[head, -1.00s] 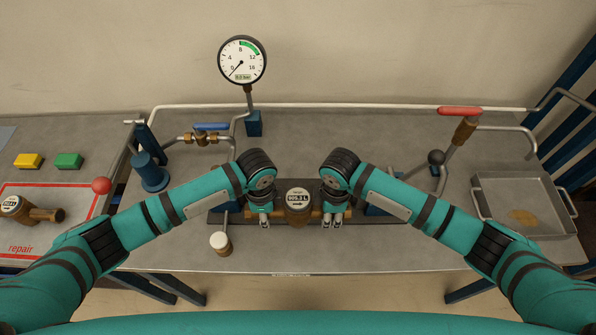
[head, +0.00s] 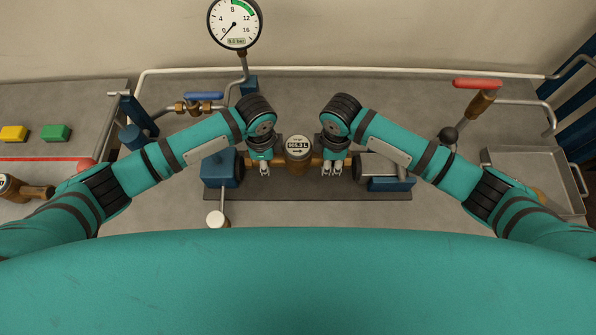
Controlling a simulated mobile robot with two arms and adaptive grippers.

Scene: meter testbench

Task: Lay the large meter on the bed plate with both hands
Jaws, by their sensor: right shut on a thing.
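The large meter (head: 298,150) is a brass body with a round white-faced dial and a pipe end on each side. It lies crosswise over the dark bed plate (head: 300,192), in line between the left blue clamp block (head: 219,170) and the right blue block (head: 392,184). Whether it touches the plate is unclear. My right gripper (head: 332,169) is shut on the meter's right pipe end. My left gripper (head: 264,168) is at the left pipe end, fingers pointing down; its grip is not clear.
A pressure gauge (head: 235,23) stands behind on a pipe. A red-handled lever (head: 477,84) and a metal tray (head: 545,165) are at the right. A white-knobbed lever (head: 217,219) sticks out in front of the left block. Another brass meter (head: 12,187) lies far left.

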